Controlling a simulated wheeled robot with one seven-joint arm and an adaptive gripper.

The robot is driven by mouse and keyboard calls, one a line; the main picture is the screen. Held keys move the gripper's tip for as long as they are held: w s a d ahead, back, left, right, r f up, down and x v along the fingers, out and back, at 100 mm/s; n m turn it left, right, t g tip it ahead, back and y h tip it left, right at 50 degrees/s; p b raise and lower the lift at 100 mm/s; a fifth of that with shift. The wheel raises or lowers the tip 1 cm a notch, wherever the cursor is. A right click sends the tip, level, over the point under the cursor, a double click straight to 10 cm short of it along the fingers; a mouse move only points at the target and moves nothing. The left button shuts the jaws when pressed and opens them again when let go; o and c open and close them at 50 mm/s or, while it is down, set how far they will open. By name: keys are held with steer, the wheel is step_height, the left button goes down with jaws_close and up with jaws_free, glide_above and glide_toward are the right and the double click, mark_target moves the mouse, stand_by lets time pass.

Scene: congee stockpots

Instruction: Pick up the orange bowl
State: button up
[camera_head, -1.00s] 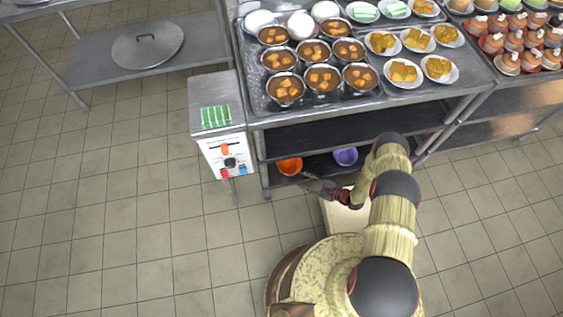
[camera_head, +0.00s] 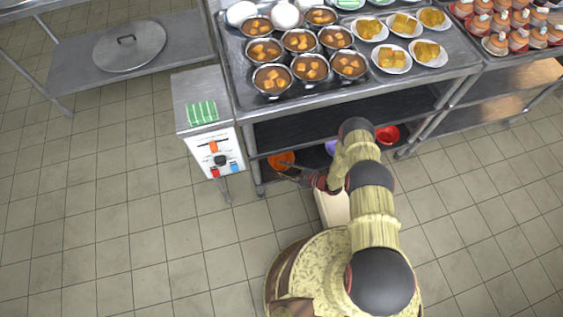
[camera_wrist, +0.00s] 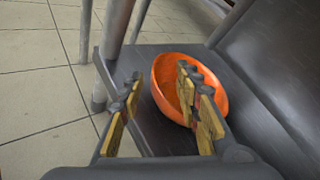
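The orange bowl (camera_head: 281,158) sits on the lower shelf near its left front corner. In the wrist view the orange bowl (camera_wrist: 160,84) shows large, its hollow facing my gripper. My gripper (camera_wrist: 157,85) is open, with a gap between its yellow-padded fingers. The right finger overlaps the bowl's inside in the picture, and the left finger is outside its left rim. The near-left wall appears between the fingers; contact cannot be told. In the head view my gripper (camera_head: 292,174) reaches to the bowl's front right and looks small.
A purple bowl (camera_head: 330,147), partly hidden by my arm, and a red bowl (camera_head: 387,135) are on the same shelf. A shelf leg (camera_wrist: 116,30) stands close to the left finger. A white control box (camera_head: 215,152) stands left of the shelf. Open tiled floor lies in front.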

steer(key=shift+c, duration=1.2)
jaws_close()
